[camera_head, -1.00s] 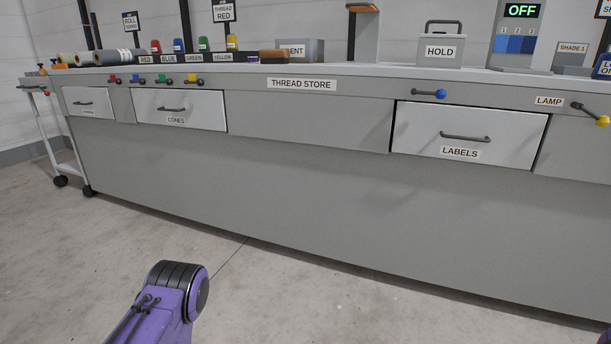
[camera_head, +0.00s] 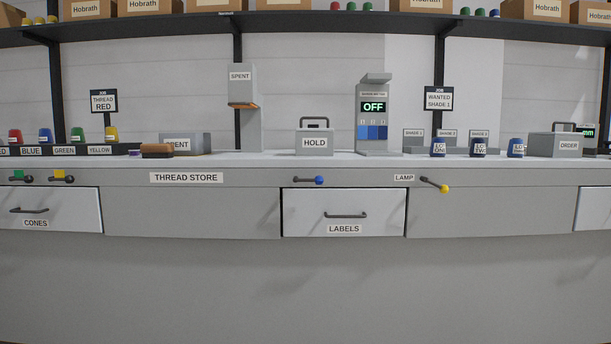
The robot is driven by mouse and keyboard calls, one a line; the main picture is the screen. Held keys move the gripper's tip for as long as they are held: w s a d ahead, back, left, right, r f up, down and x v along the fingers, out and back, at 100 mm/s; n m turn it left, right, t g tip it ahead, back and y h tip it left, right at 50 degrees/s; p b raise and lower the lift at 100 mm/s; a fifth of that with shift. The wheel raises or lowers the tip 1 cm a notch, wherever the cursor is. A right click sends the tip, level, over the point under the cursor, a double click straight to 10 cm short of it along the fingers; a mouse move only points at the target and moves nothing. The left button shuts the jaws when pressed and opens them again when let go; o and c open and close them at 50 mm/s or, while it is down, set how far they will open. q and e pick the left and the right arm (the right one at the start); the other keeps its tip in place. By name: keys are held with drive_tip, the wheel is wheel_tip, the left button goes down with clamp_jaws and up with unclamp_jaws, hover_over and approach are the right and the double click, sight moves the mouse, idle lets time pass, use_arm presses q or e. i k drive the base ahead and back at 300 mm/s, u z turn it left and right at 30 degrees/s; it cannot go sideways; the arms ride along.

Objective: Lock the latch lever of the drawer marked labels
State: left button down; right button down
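The drawer marked LABELS (camera_head: 370,222) is in the middle of the grey counter front, right of centre. It has a dark bar handle (camera_head: 345,215), and its front looks about flush with the counter, with a dark gap around its edge. A lever with a blue knob (camera_head: 319,180) sits just above the drawer's top left part. Its dark arm lies about level, with the knob to the right. Neither of my grippers shows in the view now.
Right of the drawer, a lever with a yellow knob (camera_head: 444,188) slants down beside the LAMP label (camera_head: 404,178). The CONES drawer (camera_head: 70,207) is at the left. A HOLD box (camera_head: 314,142) and a device reading OFF (camera_head: 373,120) stand on the counter. A shelf (camera_head: 290,24) runs above.

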sight(318, 179)
drive_tip(key=z, duration=0.15)
drive_tip(key=i, duration=0.95)
drive_tip(key=u, duration=0.7)
